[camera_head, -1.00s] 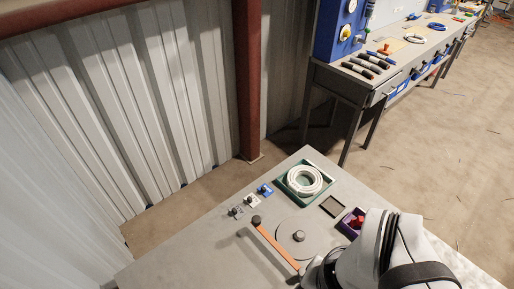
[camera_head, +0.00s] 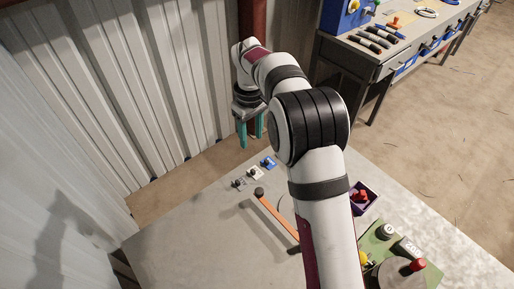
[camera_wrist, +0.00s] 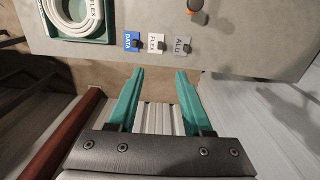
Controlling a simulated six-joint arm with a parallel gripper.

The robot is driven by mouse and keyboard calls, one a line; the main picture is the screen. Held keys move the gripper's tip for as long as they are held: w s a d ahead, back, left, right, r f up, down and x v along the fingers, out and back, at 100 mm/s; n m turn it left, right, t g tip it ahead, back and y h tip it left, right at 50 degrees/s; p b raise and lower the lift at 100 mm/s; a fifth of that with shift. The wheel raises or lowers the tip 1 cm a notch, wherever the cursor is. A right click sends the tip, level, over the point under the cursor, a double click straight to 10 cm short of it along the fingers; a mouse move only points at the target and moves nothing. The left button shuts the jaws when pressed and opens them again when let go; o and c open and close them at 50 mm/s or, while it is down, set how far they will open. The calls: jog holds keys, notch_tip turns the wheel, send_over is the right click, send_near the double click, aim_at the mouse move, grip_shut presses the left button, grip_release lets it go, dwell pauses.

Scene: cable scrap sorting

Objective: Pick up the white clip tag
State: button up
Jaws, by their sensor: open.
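The white clip tag (camera_head: 254,173) lies on the grey table near its far left edge, in a row between a blue tag (camera_head: 268,162) and a grey tag (camera_head: 239,184). In the wrist view the white tag (camera_wrist: 156,43) reads "FLEX" and carries a dark clip; the blue tag (camera_wrist: 132,41) reads "DATA" and the grey one (camera_wrist: 182,46) "ALU". My gripper (camera_head: 251,140) has teal fingers, open and empty, pointing down beyond the table edge. In the wrist view the gripper (camera_wrist: 160,72) has the white tag ahead of the gap between its fingertips, apart from them.
A green tray (camera_wrist: 108,36) with a white cable coil sits beside the blue tag. An orange bar (camera_head: 278,218) lies close to the tags. A purple bin (camera_head: 371,190) with red pieces stands right of my arm. Corrugated wall (camera_head: 90,110) rises left.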

aim_at(253, 170)
notch_tip(253, 170, down, 14)
jog(key=shift+s+d+f, duration=0.1)
jog(key=shift+s+f, duration=0.05)
jog(key=shift+f, duration=0.1)
grip_shut()
